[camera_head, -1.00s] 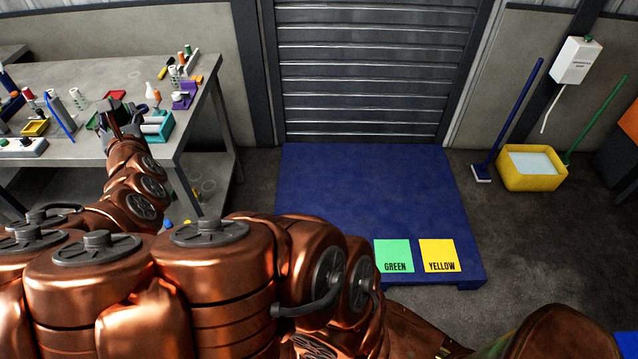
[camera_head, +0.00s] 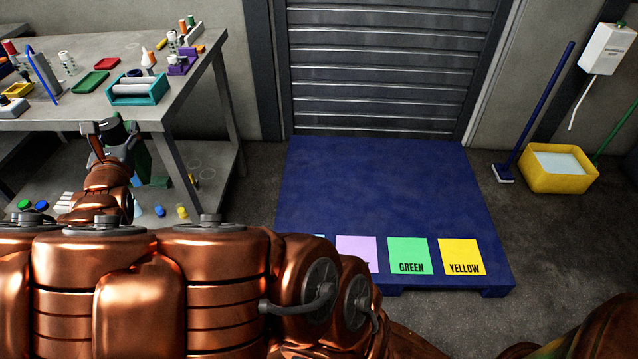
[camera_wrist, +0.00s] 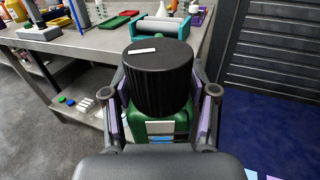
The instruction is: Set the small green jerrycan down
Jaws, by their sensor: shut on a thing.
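The small green jerrycan (camera_wrist: 160,128) is between the fingers of my gripper in the wrist view, with its large black ribbed cap (camera_wrist: 158,78) toward the camera. My gripper (camera_wrist: 160,110) is shut on it, a finger on each side. In the head view my gripper (camera_head: 112,135) is at the left, in front of the workbench edge, and part of the green jerrycan (camera_head: 140,160) shows beside it. The jerrycan's underside is hidden. A low blue platform (camera_head: 375,190) bears a green label (camera_head: 408,256) reading GREEN and a yellow label (camera_head: 460,256) reading YELLOW.
The workbench (camera_head: 60,112) at left holds bottles, trays and a teal roller holder (camera_head: 138,90). Its lower shelf (camera_head: 205,175) carries small items. A yellow bucket (camera_head: 558,170) and blue broom (camera_head: 540,105) stand at right. The platform's top is clear apart from the labels.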

